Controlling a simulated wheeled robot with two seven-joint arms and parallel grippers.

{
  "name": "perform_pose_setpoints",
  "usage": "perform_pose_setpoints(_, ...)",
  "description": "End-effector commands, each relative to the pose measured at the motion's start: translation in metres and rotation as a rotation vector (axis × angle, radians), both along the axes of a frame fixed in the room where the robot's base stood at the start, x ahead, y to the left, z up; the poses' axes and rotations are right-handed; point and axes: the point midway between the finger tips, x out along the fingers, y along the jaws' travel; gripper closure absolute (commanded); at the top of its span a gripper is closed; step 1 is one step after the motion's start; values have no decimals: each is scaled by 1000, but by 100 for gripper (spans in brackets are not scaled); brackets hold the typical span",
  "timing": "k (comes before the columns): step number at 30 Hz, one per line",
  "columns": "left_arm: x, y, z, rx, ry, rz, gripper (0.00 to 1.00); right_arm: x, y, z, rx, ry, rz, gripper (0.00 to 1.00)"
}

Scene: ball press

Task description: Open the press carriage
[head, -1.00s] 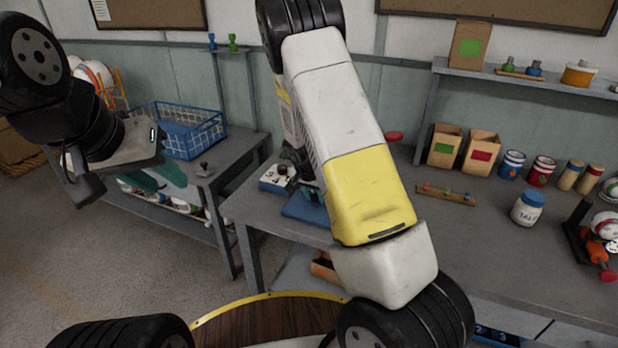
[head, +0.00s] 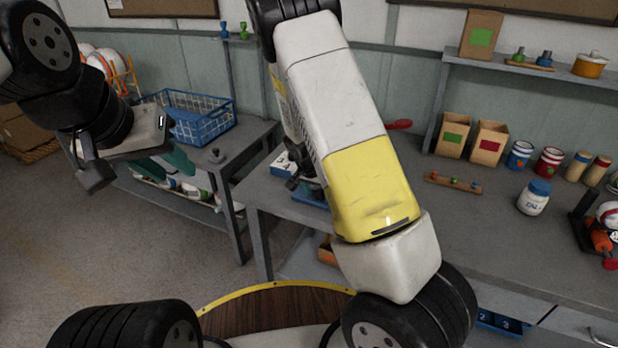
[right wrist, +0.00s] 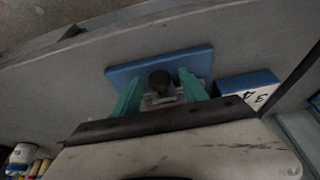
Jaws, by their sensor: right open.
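In the right wrist view, a blue plate (right wrist: 200,61) lies on the grey bench, with a dark round knob (right wrist: 160,79) on a small metal part above it. I cannot tell for sure whether this is the press carriage. My right gripper (right wrist: 160,90) is open, its green fingers on either side of the knob; contact is unclear. In the head view my own right arm hides most of this spot; only a bit of the blue plate (head: 311,197) shows. My left gripper (head: 176,158) is at the left, near the side table, with its finger gap unclear.
A white-and-blue numbered block (right wrist: 248,88) sits beside the plate. A blue wire basket (head: 198,120) stands on the side table. Cartons, tins, a jar (head: 534,198) and an orange device holding a ball (head: 604,238) stand farther right on the bench (head: 455,225).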

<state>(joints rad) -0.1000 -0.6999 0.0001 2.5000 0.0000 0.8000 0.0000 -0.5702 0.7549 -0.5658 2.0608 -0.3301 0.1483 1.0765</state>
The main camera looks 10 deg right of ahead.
Motion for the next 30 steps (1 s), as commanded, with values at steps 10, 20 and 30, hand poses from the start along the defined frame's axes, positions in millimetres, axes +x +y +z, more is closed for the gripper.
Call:
perform_pose_setpoints(10,0,0,0,0,0,0,64,-11,10,36,1,-3,3,49)
perform_pose_setpoints(20,0,0,0,0,0,0,64,-24,17,71,1,-1,0,49)
perform_pose_setpoints(30,0,0,0,0,0,0,64,-25,17,73,2,1,0,49)
